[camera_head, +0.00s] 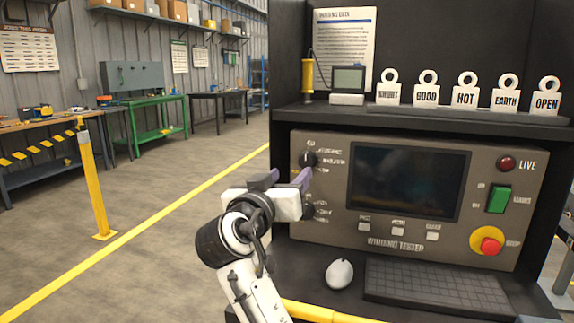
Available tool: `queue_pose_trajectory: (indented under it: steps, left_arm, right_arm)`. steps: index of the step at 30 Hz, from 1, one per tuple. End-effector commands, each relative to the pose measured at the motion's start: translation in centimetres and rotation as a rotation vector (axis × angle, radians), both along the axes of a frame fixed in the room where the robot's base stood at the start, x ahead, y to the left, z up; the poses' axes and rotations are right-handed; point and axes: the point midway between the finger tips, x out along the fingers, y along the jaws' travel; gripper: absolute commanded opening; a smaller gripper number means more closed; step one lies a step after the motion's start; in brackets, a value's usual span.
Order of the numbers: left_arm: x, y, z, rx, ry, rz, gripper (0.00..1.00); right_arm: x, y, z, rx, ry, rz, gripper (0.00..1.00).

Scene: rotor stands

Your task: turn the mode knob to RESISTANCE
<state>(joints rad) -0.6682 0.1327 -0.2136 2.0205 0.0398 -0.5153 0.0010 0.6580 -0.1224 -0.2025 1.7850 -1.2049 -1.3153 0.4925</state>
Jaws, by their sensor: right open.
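The winding tester panel (335,215) stands in a dark cabinet ahead of me. A dark upper knob (308,159) is at its left side, with small labels around it that are too blurred to read surely. A second dark knob (307,210) sits below it, partly hidden by my gripper. I cannot tell from the labels which is the mode knob, nor where either points. My right gripper (284,178) is open and empty, its two fingers apart just below and left of the upper knob. I cannot tell whether a finger touches the panel. My left gripper is out of view.
A dark screen (408,181) fills the panel's middle. A green switch (499,199) and a red stop button (488,241) are at its right. A mouse (340,273) and keyboard (440,287) lie below. Label tags (466,95) stand on the shelf above. The floor to the left is open.

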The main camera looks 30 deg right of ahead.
Motion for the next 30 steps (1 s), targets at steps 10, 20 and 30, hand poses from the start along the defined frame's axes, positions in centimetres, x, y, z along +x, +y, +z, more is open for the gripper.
queue_pose_trajectory:
  steps: [10,20,30]
  left_arm:
    - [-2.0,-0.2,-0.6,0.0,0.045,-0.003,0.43]
    - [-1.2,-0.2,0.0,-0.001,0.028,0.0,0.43]
    - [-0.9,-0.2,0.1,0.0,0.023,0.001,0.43]
  right_arm:
    - [3.8,-4.8,0.2,-0.004,0.002,-0.003,0.48]
    - [6.0,-7.5,0.0,-0.001,0.002,0.001,0.48]
    - [6.1,-7.6,0.0,0.0,0.002,0.002,0.4]
